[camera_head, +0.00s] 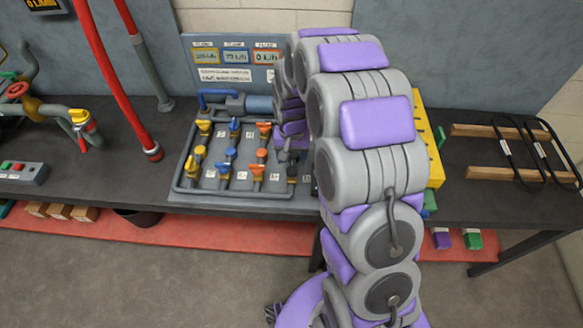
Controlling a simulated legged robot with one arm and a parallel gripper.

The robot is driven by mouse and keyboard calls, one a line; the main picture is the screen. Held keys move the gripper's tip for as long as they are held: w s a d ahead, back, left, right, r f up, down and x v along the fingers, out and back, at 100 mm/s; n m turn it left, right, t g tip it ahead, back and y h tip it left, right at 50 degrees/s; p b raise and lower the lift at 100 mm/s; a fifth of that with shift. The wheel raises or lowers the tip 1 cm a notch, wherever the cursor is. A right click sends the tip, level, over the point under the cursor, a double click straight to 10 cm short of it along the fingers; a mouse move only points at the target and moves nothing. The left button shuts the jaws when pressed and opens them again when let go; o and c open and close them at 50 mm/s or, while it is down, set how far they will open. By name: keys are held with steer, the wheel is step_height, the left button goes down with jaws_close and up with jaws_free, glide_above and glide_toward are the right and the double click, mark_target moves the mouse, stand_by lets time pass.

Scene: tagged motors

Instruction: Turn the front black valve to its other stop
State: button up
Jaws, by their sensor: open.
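The valve panel (240,187) is a grey board on the bench with rows of coloured valve handles and small white labels. The front black valve (291,171) seems to be the dark handle at the right end of the front row, partly hidden by my arm. My gripper (289,158) is small and dark at the end of my grey and purple arm, close above and behind that valve. Its fingers blend with the dark parts there. I cannot tell whether they touch the handle. A second black valve, if any, is hidden behind my arm.
An orange valve (258,171) stands just left of the gripper. A gauge board (236,62) stands behind the panel. A yellow box (435,150) stands right of my arm. Red hoses (112,85) and a button box (22,172) are at left; a wooden rack (500,172) is at right.

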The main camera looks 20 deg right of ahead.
mark_target(292, 167)
step_height(292, 167, down, 4)
steer(key=shift+f+b, duration=0.15)
steer(key=shift+b, duration=0.15)
steer(key=shift+a+f, duration=0.1)
steer(key=shift+f, duration=0.4)
steer(key=shift+c, duration=0.3)
steer(key=c, duration=1)
